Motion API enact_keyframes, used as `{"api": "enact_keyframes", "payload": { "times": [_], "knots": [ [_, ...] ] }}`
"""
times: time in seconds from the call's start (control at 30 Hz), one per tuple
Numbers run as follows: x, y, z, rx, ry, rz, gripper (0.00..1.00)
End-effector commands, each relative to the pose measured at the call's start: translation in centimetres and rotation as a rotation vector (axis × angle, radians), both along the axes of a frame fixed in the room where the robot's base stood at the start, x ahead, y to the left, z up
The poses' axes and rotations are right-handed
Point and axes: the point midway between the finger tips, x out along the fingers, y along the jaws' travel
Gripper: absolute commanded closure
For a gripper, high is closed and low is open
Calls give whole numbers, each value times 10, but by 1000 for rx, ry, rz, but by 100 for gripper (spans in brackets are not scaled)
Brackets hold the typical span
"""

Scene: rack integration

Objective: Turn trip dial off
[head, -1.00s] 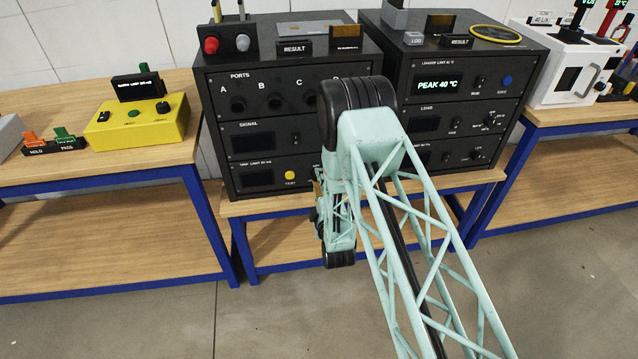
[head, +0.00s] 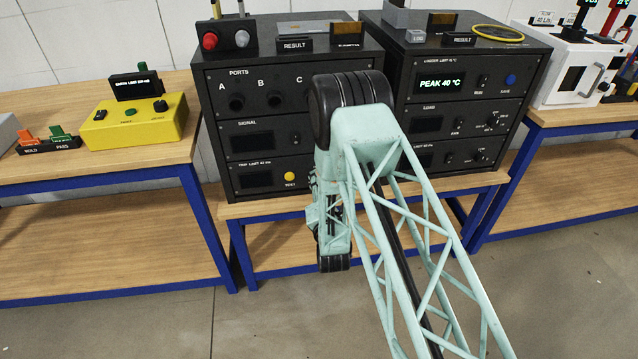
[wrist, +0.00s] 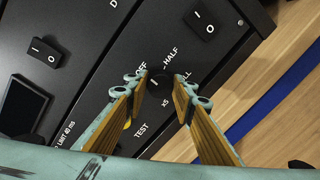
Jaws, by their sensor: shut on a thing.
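The trip dial (wrist: 159,79) is a small round black knob on the dark panel, seen in the wrist view with the labels OFF, HALF, FULL and x5 around it. My gripper (wrist: 163,88) is shut on the dial, with one wood-coloured finger on each side of it. A short light mark shows on the dial, but its exact setting is hard to read because the fingers cover part of the labels. In the head view my arm hides the dial and my gripper.
The trip unit (head: 225,178) has a yellow TEST button (head: 290,176), partly hidden by a finger in the wrist view. Rocker switches (wrist: 44,53) sit near the dial. A second black cabinet (head: 525,75) stands to the right, and a yellow box (head: 165,130) to the left.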

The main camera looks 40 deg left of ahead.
Motion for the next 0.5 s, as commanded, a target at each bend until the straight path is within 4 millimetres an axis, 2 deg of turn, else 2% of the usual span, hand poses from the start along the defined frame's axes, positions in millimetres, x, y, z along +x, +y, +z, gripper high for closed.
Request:
{"api": "enact_keyframes", "payload": {
  "times": [0.5],
  "knots": [
    [0,1,1,-43,-51,0,87]
  ]
}}
